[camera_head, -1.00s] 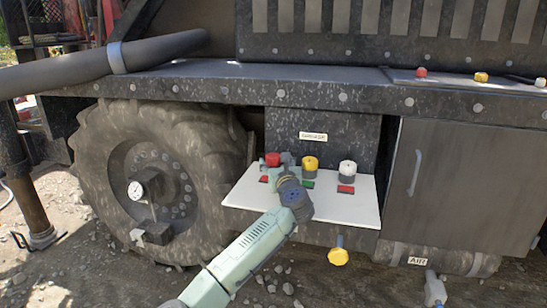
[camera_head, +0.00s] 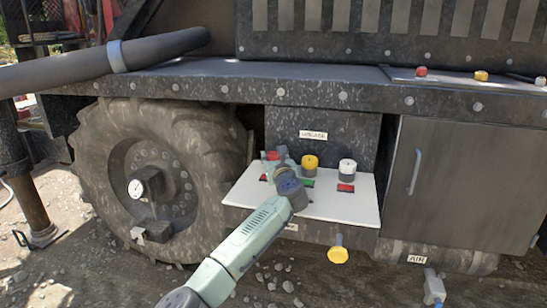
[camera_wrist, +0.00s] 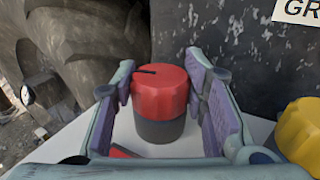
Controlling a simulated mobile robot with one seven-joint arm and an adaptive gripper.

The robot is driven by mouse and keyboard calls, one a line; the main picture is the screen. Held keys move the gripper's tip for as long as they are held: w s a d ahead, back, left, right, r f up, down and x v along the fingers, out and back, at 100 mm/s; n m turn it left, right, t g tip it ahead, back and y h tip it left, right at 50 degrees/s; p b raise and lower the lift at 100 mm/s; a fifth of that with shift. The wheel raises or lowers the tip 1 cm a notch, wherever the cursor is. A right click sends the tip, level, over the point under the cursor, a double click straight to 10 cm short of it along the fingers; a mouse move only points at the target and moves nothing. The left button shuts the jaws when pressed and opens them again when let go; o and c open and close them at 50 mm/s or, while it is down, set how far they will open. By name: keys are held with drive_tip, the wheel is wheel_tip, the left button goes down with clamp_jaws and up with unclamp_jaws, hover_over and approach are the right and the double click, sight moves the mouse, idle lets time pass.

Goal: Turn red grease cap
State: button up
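The red grease cap (camera_wrist: 160,90) stands upright on its dark grey base, with a dark line on its top pointing left in the wrist view. In the head view the red cap (camera_head: 271,156) shows partly behind my gripper (camera_head: 279,161). In the wrist view my gripper (camera_wrist: 163,75) is open, with one purple-padded finger on each side of the cap. A gap shows on the left; contact on the right is unclear.
A yellow cap (camera_head: 310,162) and a white cap (camera_head: 347,167) stand to the right on the white shelf (camera_head: 335,208). A large tyre (camera_head: 150,170) is on the left. A dark wall is behind the caps.

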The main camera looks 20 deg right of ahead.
drive_tip(key=c, duration=0.6)
drive_tip(key=shift+a+r+h+p, duration=0.1)
drive_tip(key=shift+h+p, duration=0.2)
drive_tip(key=shift+p, duration=0.15)
drive_tip(key=shift+w+a+r+m+h+p, duration=0.1)
drive_tip(key=shift+r+m+h+p, duration=0.05)
drive_tip(key=shift+m+h+p, duration=0.65)
drive_tip(key=m+g+h+p, duration=0.1)
drive_tip(key=h+p, duration=0.1)
drive_tip(key=m+g+h+p, duration=0.1)
drive_tip(key=m+h+p, duration=0.1)
drive_tip(key=shift+r+h+p, duration=0.2)
drive_tip(key=shift+h+p, duration=0.1)
drive_tip(key=shift+p, duration=0.1)
drive_tip(key=m+g+h, duration=0.1)
drive_tip(key=m+g+h+p, duration=0.1)
drive_tip(key=shift+w+f+h, duration=0.1)
drive_tip(key=shift+f+h, duration=0.15)
drive_tip(key=shift+h, duration=0.15)
drive_tip(key=shift+f+m+g+h+b, duration=0.15)
drive_tip(key=shift+m+g+h+b, duration=0.2)
drive_tip(key=shift+m+g+h, duration=0.85)
drive_tip(key=shift+m+g, duration=0.1)
drive_tip(key=shift+g, duration=0.1)
drive_tip(key=shift+b, duration=0.3)
